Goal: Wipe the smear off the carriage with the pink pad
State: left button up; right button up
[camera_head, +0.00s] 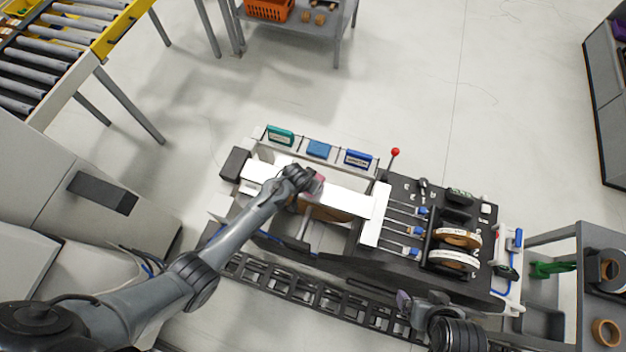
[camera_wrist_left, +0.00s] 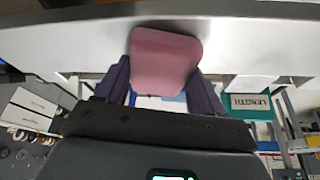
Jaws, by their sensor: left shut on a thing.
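The pink pad (camera_wrist_left: 165,62) is between the two dark fingers of my left gripper (camera_wrist_left: 163,85) in the left wrist view. In the head view the pad (camera_head: 317,184) shows just past the wrist of my left gripper (camera_head: 313,187). It is over the long white beam (camera_head: 349,201) of the machine, which seems to be the carriage. I cannot tell if pad and beam touch. No smear is clearly visible; a brown patch (camera_head: 328,213) shows at the beam's lower edge. My right gripper (camera_head: 408,301) is at the bottom right, its fingers unclear.
Green (camera_head: 281,136) and blue (camera_head: 357,159) labelled blocks stand on a rail behind the beam. A roller conveyor (camera_head: 45,55) is top left. Open floor lies behind the machine.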

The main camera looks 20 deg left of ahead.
pick_arm(q)
jog(key=shift+s+a+r+p, duration=0.15)
jog(key=shift+r+p, duration=0.2)
jog(key=shift+r, duration=0.2)
jog(key=r+p, duration=0.4)
jog(key=shift+w+d+r, duration=0.2)
jog(key=shift+d+r, duration=0.05)
jog(key=shift+r, duration=0.05)
jog(key=shift+r+p, duration=0.95)
jog(key=shift+p, duration=0.2)
jog(key=shift+r, duration=0.5)
jog(key=shift+b, duration=0.3)
